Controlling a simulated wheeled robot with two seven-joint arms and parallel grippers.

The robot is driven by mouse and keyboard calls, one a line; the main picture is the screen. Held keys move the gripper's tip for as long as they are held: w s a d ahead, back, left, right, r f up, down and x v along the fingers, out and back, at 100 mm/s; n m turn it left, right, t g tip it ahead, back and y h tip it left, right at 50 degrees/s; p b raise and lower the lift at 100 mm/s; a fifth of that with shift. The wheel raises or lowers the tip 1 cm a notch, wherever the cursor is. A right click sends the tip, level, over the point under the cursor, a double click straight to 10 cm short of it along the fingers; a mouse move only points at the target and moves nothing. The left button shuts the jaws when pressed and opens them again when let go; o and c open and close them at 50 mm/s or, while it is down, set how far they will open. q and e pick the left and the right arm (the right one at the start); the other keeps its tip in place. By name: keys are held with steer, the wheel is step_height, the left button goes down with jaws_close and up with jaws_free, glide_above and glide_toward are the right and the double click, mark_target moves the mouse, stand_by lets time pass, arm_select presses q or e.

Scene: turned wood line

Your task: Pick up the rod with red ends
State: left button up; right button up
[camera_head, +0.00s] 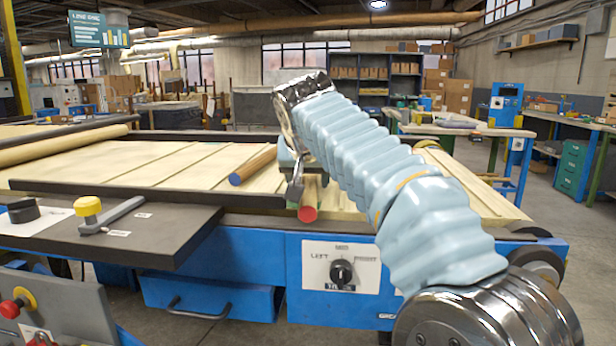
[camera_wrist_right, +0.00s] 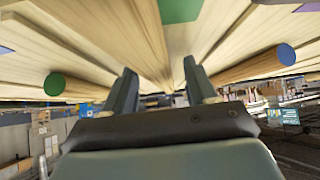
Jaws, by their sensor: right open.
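The rod with the red end (camera_head: 308,213) lies on the slatted wood line at its near edge, its red end toward me. Most of its length is hidden behind my right arm. My right gripper (camera_head: 293,180) is just above and left of that end, pointing down. In the wrist view its two fingers (camera_wrist_right: 163,82) are apart with nothing seen held between them. No red end shows there. A rod with a blue end (camera_head: 235,179) lies left of the gripper; it also shows in the wrist view (camera_wrist_right: 286,54). My left gripper is not in view.
A green-ended rod (camera_wrist_right: 54,84) shows at the left of the wrist view. A dark table (camera_head: 150,240) with a yellow knob (camera_head: 87,205) stands at the near left. A control panel (camera_head: 345,268) is on the blue front below the rods.

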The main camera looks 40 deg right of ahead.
steer(key=shift+d, duration=0.25)
steer(key=shift+s, duration=0.1)
steer(key=shift+s+a+r, duration=0.1)
steer(key=shift+a+r, duration=0.05)
steer(key=shift+r, duration=0.1)
steer(key=v, duration=1.3)
steer(key=shift+a+r, duration=0.1)
steer(key=shift+s, duration=0.1)
